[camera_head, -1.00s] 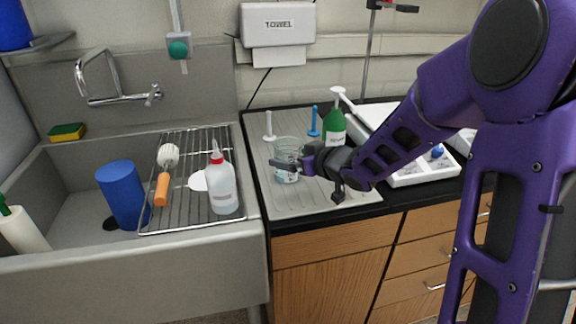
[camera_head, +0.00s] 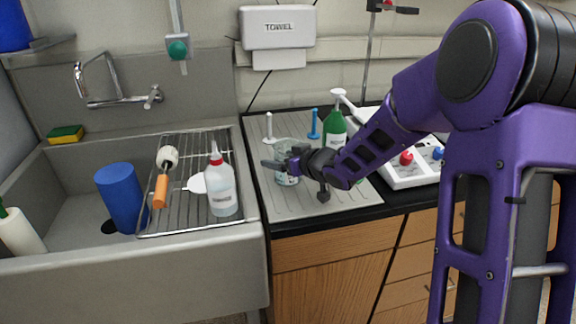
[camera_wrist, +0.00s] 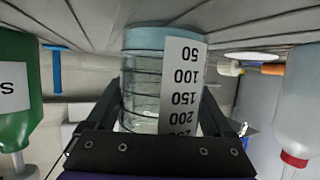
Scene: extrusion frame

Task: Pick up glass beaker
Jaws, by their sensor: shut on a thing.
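The glass beaker (camera_head: 283,178) is clear, with a pale blue band at its base and a white scale label. It stands on or just above the ribbed drain mat, and I cannot tell which. My gripper (camera_head: 282,164) reaches it from the right and is shut around its wall. In the wrist view the beaker (camera_wrist: 143,85) fills the middle between the two dark fingers (camera_wrist: 160,110), its scale upside down. The fingers partly cover its sides.
A green bottle (camera_head: 334,127) and a blue stand (camera_head: 314,124) are behind the beaker on the mat (camera_head: 315,201). A white stand (camera_head: 268,128) is at back left. A red-capped wash bottle (camera_head: 221,188) is on the sink rack (camera_head: 181,218).

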